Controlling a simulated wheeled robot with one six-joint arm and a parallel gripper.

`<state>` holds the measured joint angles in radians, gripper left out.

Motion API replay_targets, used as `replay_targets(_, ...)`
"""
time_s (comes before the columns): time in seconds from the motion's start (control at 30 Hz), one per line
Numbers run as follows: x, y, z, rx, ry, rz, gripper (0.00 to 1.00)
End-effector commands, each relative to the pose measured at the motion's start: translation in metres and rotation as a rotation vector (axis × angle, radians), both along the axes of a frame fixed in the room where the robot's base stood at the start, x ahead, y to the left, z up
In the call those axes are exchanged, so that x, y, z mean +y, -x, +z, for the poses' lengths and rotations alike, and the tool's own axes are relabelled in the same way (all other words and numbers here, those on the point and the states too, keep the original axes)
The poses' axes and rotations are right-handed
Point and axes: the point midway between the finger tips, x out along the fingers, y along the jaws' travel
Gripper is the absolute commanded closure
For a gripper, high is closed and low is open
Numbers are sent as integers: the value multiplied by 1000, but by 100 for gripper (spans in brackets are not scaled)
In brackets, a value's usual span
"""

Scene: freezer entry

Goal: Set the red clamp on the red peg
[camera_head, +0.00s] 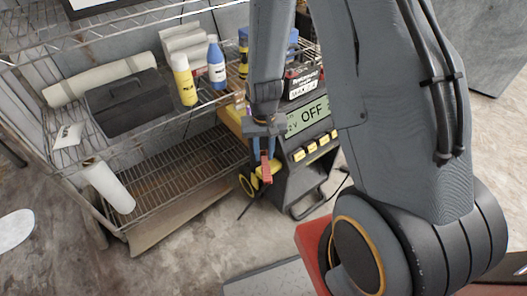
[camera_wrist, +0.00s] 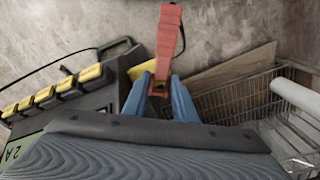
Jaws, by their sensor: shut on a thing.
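The red clamp (camera_head: 265,170) hangs below my gripper (camera_head: 264,153) in the head view, in front of the charger's left side. In the wrist view the red clamp (camera_wrist: 169,40) points away from me, its near end between the two blue fingers of my gripper (camera_wrist: 160,85). My gripper is shut on it. A black battery with a red and white label (camera_head: 303,83) sits on top of the charger, partly behind my arm. I cannot make out a red peg in either view; my arm hides part of the battery top.
The charger (camera_head: 308,124) shows "OFF" on its display and has yellow buttons. A wire shelf (camera_head: 150,120) stands left, with a black toolbox (camera_head: 126,101), a yellow bottle (camera_head: 184,82) and a blue bottle (camera_head: 216,68). A dark cable (camera_wrist: 50,66) lies beside the charger. Floor in front is open.

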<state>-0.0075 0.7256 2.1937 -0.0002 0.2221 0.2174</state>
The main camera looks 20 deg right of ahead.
Motion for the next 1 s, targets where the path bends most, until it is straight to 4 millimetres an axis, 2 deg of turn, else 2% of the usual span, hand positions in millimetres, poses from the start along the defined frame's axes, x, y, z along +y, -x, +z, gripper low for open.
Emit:
replay_targets(0.53, 0, 0, -37, 1, 0, 0, 100)
replay_targets(1.0, 0, 0, -40, 0, 0, 0, 100)
